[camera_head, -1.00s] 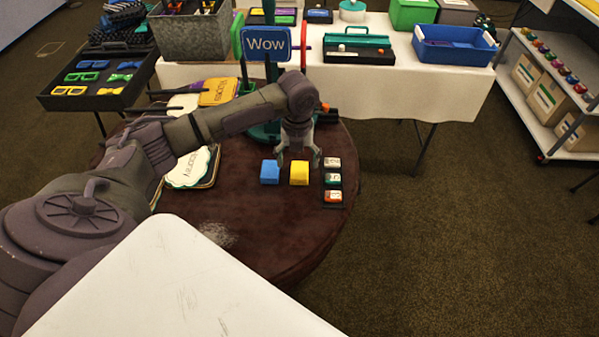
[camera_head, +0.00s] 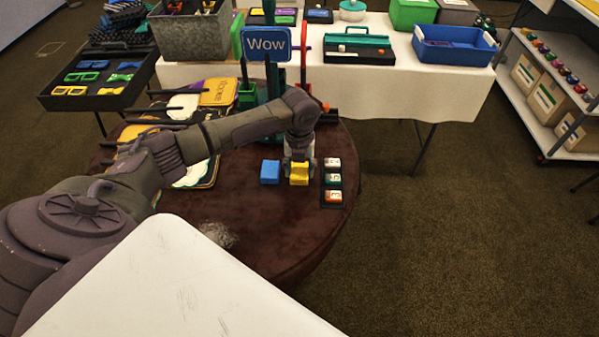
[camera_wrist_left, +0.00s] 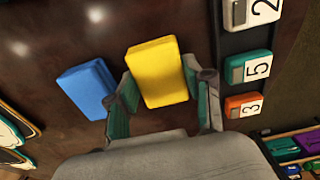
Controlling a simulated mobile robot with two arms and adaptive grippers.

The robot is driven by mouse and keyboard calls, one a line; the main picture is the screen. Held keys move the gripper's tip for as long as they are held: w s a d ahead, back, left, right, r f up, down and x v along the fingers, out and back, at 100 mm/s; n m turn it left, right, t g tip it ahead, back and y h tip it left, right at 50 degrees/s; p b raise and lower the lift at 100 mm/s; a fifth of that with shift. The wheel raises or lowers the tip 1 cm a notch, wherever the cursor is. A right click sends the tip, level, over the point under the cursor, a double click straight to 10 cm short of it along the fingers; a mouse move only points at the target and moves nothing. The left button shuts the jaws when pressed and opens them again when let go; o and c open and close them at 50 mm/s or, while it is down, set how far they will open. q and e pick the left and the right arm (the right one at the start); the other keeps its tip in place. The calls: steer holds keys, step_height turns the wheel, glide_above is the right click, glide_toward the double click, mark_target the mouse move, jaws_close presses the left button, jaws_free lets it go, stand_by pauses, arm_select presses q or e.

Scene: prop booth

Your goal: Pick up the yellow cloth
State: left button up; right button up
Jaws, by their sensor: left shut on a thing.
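The yellow cloth (camera_head: 299,176) is a folded, block-like piece on the round brown table (camera_head: 262,238). My left gripper (camera_head: 299,172) is down over it and shut on it. In the left wrist view the yellow cloth (camera_wrist_left: 158,72) sits between the two fingers (camera_wrist_left: 163,97), one at each side. My right gripper is not in view.
A black rack with numbered blocks (camera_head: 333,181) stands close on the right of the gripper. Signs (camera_head: 196,172) lie at the table's left, and a blue "Wow" sign (camera_head: 266,43) stands behind. The front of the table is bare.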

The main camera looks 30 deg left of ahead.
mark_target(300, 169)
arm_select(q)
steer(key=shift+r, duration=0.1)
steer(key=shift+r, duration=0.6)
step_height(300, 169, up, 3)
steer(key=shift+f, duration=0.2)
steer(key=s+r, duration=0.7)
steer(key=s, duration=0.4)
steer(key=shift+s+d, duration=0.2)
steer(key=shift+s, duration=0.15)
